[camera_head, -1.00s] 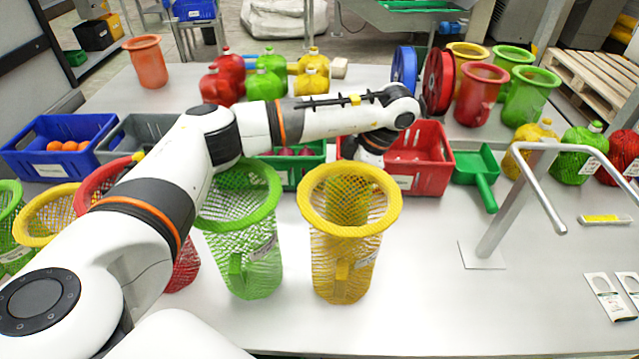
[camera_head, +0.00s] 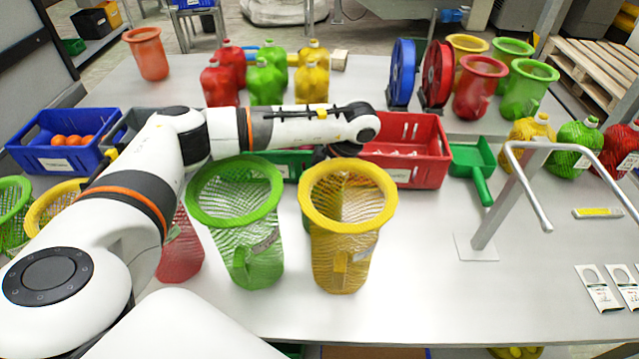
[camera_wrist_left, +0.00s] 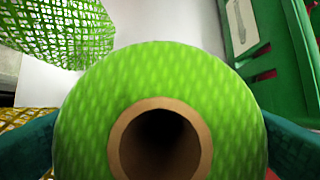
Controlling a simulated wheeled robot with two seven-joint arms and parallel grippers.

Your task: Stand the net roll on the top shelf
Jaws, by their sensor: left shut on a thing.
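My left gripper (camera_wrist_left: 160,145) is shut on the green net roll (camera_wrist_left: 160,70), with one teal finger on each side. The roll's brown cardboard core end faces the left wrist camera. In the head view my left wrist is above the green bin, behind the yellow net funnel (camera_head: 347,195); the fingers and roll are hidden there. A raised rear level of the bench (camera_head: 150,95) shows in the head view; I cannot tell whether it is the top shelf. My right gripper is not in view.
A green net funnel (camera_head: 235,195) stands beside the yellow one. Filled net bags, a blue reel (camera_head: 402,72) and a red reel (camera_head: 437,75) stand behind. A metal stand (camera_head: 490,220) is at right.

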